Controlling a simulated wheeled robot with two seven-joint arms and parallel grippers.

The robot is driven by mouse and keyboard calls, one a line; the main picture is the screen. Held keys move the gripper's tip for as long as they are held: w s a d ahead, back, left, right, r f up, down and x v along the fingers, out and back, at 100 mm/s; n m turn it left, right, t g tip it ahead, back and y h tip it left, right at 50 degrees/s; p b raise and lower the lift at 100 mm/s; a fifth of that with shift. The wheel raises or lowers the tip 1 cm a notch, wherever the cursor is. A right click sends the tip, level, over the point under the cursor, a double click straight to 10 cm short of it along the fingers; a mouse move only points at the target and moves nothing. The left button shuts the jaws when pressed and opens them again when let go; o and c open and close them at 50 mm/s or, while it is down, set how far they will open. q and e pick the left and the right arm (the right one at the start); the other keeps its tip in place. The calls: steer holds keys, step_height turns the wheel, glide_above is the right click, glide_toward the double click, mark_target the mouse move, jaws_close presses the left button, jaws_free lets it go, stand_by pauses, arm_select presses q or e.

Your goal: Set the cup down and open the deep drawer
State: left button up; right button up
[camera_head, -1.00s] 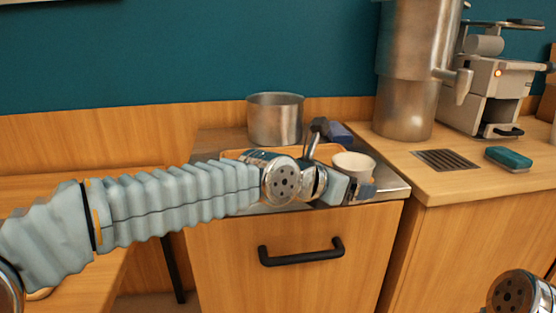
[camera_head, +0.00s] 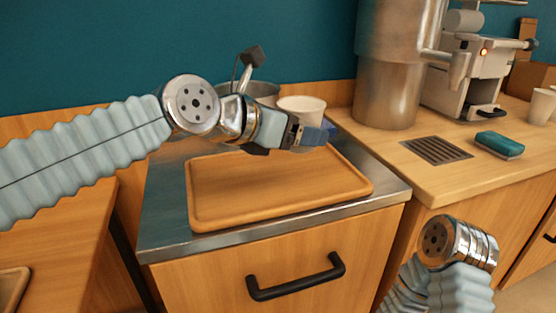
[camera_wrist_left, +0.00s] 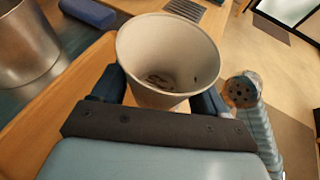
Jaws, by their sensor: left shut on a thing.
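My left gripper (camera_head: 312,136) is shut on the white cup (camera_head: 302,108). In the left wrist view the cup (camera_wrist_left: 168,60) is upright between the two fingers, with a few small dark bits at its bottom. In the head view the cup is over the back part of the wooden tray (camera_head: 240,215), and its base is hidden by the gripper. The deep drawer (camera_head: 215,280) is shut below the steel top, with a black bar handle (camera_head: 297,278) on its front. My right arm shows at the lower right, but its gripper is out of view.
A steel pot (camera_head: 262,92) stands behind my left gripper. A wooden counter to the right carries a steel cylinder (camera_head: 385,95), a coffee machine (camera_head: 465,75), a drain grate (camera_head: 437,150) and a teal sponge (camera_head: 499,144). The tray's front part is bare.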

arm_select(q)
steer(key=b, duration=0.1)
glide_above(284, 174)
steer(key=f, duration=0.6)
steer(key=shift+s+f, duration=0.3)
steer(key=shift+f, duration=0.05)
steer(key=f, duration=0.1)
steer(key=f+b, duration=0.1)
steer(key=f, duration=0.1)
steer(key=shift+w+f+b, duration=0.3)
steer(key=shift+b, duration=0.05)
steer(key=shift+f, duration=0.1)
steer(key=shift+f, duration=0.15)
steer(key=o, duration=1.2)
steer(key=shift+c, duration=0.2)
